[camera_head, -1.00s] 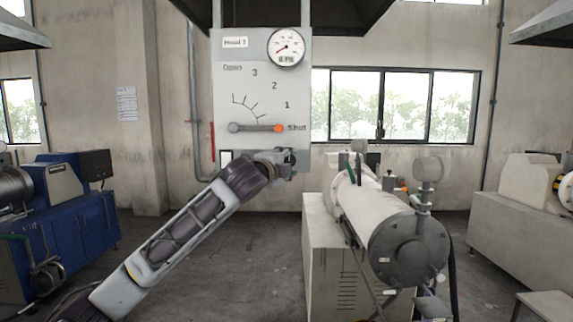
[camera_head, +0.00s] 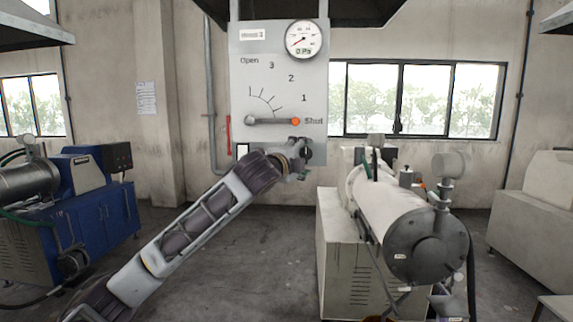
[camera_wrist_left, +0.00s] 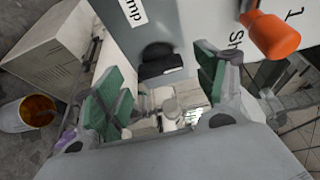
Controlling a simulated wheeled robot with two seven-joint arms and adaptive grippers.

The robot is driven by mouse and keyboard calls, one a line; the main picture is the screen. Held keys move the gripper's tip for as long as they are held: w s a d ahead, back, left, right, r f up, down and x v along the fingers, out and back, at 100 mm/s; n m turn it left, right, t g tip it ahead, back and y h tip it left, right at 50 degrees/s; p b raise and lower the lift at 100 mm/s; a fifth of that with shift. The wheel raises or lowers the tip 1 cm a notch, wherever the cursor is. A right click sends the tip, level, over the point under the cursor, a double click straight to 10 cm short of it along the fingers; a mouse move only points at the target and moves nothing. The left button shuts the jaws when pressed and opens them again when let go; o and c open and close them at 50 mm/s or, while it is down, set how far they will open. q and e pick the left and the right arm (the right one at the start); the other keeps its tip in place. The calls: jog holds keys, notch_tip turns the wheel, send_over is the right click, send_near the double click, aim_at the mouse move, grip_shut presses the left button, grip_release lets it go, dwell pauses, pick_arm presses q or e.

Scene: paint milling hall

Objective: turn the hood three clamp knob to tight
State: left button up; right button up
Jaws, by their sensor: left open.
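The hood control panel (camera_head: 282,80) is a grey plate with a label at its top that looks like Hood 3. In the left wrist view, a black knob (camera_wrist_left: 157,53) sits on the panel's lower part, near a label (camera_wrist_left: 133,11) whose visible end reads "mp". A pale strip with dark marks lies just below it. My left gripper (camera_head: 298,158) is at the panel's lower right edge in the head view. Its green-padded fingers are spread, with the black knob between and beyond them, apparently apart from it. The knob's pointer direction cannot be told. My right gripper is not in view.
The damper lever's orange end (camera_head: 295,121) points at Shut, just above my left gripper; it also shows close in the wrist view (camera_wrist_left: 271,36). A round gauge (camera_head: 304,39) is at the panel's top. A white mill (camera_head: 395,210) stands right, a blue machine (camera_head: 95,205) left.

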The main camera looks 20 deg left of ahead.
pick_arm(q)
jog(key=s+a, duration=0.1)
jog(key=s, duration=0.9)
jog(key=shift+s+a, duration=0.15)
jog(key=shift+s, duration=0.05)
dwell(0.5)
